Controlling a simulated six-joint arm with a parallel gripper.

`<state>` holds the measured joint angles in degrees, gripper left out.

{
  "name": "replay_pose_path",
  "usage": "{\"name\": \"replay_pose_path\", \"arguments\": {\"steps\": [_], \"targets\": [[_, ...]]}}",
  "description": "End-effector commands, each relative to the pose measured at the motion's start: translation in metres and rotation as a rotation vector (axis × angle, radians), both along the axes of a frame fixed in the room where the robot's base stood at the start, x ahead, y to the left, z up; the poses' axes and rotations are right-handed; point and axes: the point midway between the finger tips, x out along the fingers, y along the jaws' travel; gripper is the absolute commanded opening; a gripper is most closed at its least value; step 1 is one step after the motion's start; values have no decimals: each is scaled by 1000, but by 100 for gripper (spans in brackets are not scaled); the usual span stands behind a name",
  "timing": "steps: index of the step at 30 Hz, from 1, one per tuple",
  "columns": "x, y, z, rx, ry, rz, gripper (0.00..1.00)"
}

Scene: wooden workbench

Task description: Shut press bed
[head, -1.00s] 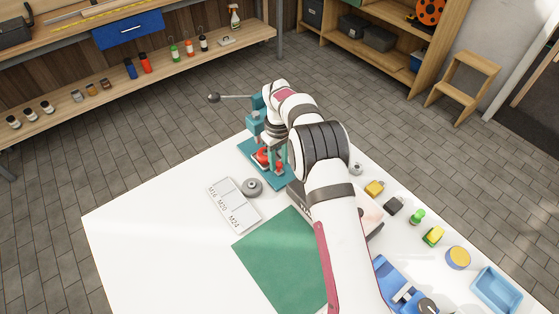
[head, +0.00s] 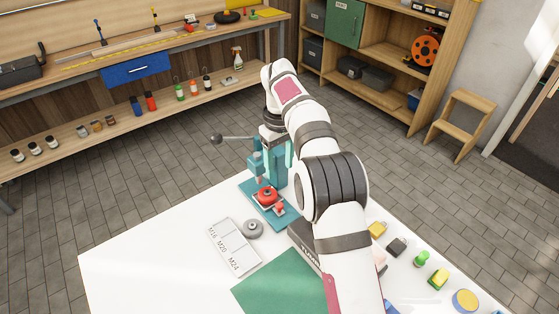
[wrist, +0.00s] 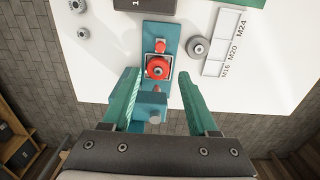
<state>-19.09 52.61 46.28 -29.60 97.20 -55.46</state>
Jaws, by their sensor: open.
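The teal press (head: 268,165) stands on its teal base plate at the far corner of the white table. Its bed carries a round red part (head: 267,195) in a squarish holder, with a small red knob (head: 279,207) beside it. In the wrist view the red part (wrist: 158,68) lies between and just beyond my fingertips, with the red knob (wrist: 160,46) past it. My gripper (wrist: 157,78) is open above the press, its teal fingers apart on either side of the press head (wrist: 150,105). I see no contact. My arm partly hides the press in the head view.
The press lever with a dark ball (head: 216,139) sticks out left. A grey ring (head: 253,229) and a labelled tray (head: 234,248) lie left of the press, with a green mat (head: 285,285) nearer. Small objects line the table's right side.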

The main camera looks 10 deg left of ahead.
Motion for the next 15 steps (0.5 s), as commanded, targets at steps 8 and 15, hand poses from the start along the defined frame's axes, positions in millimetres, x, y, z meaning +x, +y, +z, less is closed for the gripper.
{"name": "replay_pose_path", "arguments": {"steps": [8, 15], "targets": [[0, 0, 13, 0, 0, 0, 59], [-7, -13, -6, 98, 60, -68, 34]]}}
